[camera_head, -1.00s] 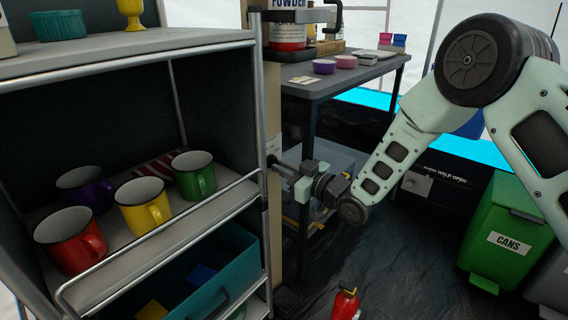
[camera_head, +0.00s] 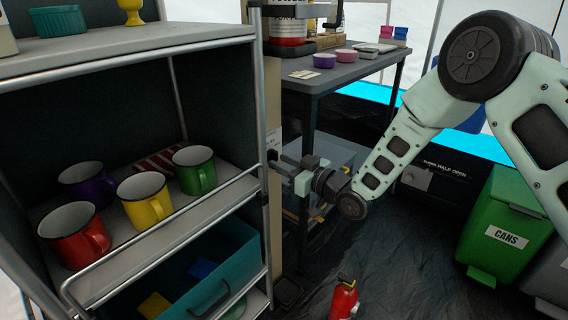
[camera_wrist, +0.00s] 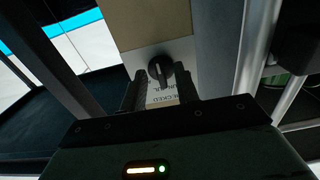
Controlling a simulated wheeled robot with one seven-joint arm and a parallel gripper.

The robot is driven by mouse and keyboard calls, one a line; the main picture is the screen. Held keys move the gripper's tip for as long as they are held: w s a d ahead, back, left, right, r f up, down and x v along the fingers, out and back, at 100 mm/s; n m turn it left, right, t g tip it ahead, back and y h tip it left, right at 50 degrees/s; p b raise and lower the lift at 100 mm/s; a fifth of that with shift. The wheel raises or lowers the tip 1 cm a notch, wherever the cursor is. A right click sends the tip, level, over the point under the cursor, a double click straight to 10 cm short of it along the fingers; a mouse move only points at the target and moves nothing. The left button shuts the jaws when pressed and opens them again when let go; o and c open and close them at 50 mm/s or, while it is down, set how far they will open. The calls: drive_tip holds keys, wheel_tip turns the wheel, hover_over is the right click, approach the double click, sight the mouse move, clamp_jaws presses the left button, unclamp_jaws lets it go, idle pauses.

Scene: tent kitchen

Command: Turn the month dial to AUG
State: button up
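The month dial (camera_wrist: 160,69) is a dark round knob with a raised grip on a pale plate (camera_wrist: 172,52), seen in the wrist view. Printed lettering on the plate lies below the knob, upside down and partly covered; the month setting cannot be read. My gripper (camera_wrist: 160,76) is open, one dark finger on each side of the knob, with visible gaps. How deep the fingertips reach along the knob is unclear. In the head view my gripper (camera_head: 279,165) is at the beige post (camera_head: 273,105) beside the shelf, and it hides the dial.
A metal shelf rack (camera_head: 160,215) with several mugs stands close left of the post. A grey table (camera_head: 345,75) stands behind it. A red extinguisher (camera_head: 343,300) is on the floor, and a green bin (camera_head: 505,225) stands at the right.

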drive_tip(key=p+v, duration=0.3)
drive_tip(key=v, duration=1.4)
drive_tip(key=shift+s+d+p, duration=0.2)
drive_tip(key=shift+p, duration=0.2)
drive_tip(key=s+d+r+m+g+h+p, duration=0.1)
drive_tip(key=s+r+g+h, duration=0.35)
drive_tip(key=s, duration=0.55)
drive_tip(key=s+d+r+m+g+h, duration=0.1)
drive_tip(key=s+r+g+h, duration=0.3)
drive_tip(key=s, duration=0.5)
drive_tip(key=s+r+m+g+h+p, duration=0.1)
drive_tip(key=s+r+g+h, duration=0.3)
drive_tip(key=s, duration=0.6)
wheel_tip(320, 180, up, 30)
drive_tip(key=t+h+p, duration=0.1)
drive_tip(key=p, duration=3)
drive_tip(key=shift+w+r, duration=0.15)
drive_tip(key=shift+w, duration=0.1)
